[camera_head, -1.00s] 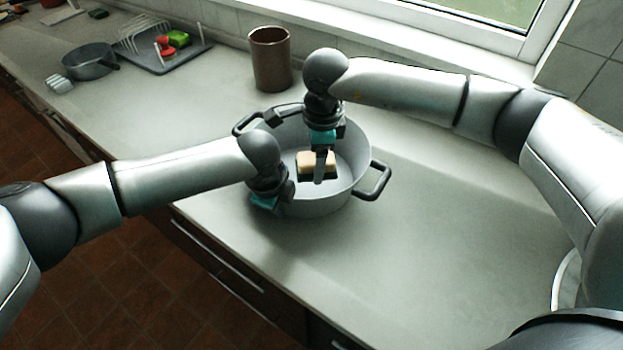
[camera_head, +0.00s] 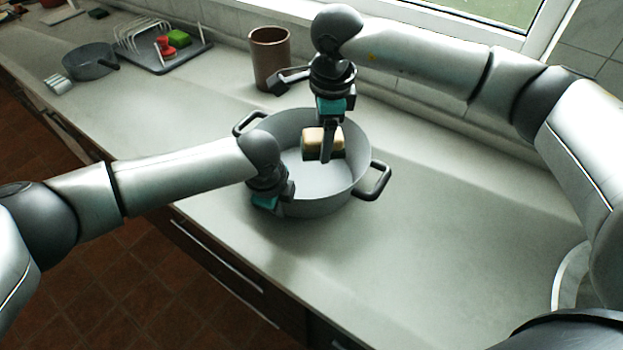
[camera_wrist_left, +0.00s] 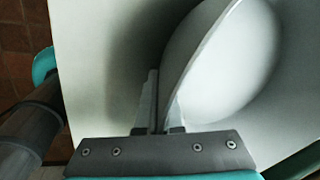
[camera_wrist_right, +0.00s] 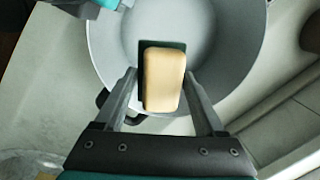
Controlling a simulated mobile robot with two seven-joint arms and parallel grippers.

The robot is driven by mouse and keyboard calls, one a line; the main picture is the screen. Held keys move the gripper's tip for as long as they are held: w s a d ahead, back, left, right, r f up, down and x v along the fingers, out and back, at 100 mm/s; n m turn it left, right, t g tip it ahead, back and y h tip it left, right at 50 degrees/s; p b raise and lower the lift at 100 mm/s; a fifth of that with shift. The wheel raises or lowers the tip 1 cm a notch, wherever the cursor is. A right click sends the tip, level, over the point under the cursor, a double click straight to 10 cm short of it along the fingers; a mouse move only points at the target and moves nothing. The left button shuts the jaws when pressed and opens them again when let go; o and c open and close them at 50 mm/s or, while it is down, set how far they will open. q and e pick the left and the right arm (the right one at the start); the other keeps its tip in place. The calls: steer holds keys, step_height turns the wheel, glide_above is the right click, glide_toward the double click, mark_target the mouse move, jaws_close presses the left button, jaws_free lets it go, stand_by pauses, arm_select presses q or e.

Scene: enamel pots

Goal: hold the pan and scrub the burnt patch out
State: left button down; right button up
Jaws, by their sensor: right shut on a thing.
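The grey enamel pan (camera_head: 322,204) stands on the counter with a dark handle at each side. My left gripper (camera_head: 284,194) is at its near left rim. In the left wrist view its fingers (camera_wrist_left: 160,108) lie close on either side of the pan wall (camera_wrist_left: 200,62). My right gripper (camera_head: 326,150) is shut on a sponge (camera_head: 313,141), tan with a dark green side. It holds the sponge above the pan floor, as the right wrist view also shows (camera_wrist_right: 163,80). The visible pan floor looks pale and plain; no burnt patch shows, though the sponge hides part of it.
A brown cup (camera_head: 269,58) stands behind the pan. A small dark pot (camera_head: 90,63) and a grey tray (camera_head: 180,60) with a rack and red and green items are at the back left. The counter right of the pan is clear.

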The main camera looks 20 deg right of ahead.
steer(key=d, duration=0.8)
steer(key=shift+d, duration=0.4)
arm_select(q)
steer(key=c, duration=1.1)
jaws_free()
steer(key=shift+c, duration=0.2)
steer(key=shift+r, duration=0.1)
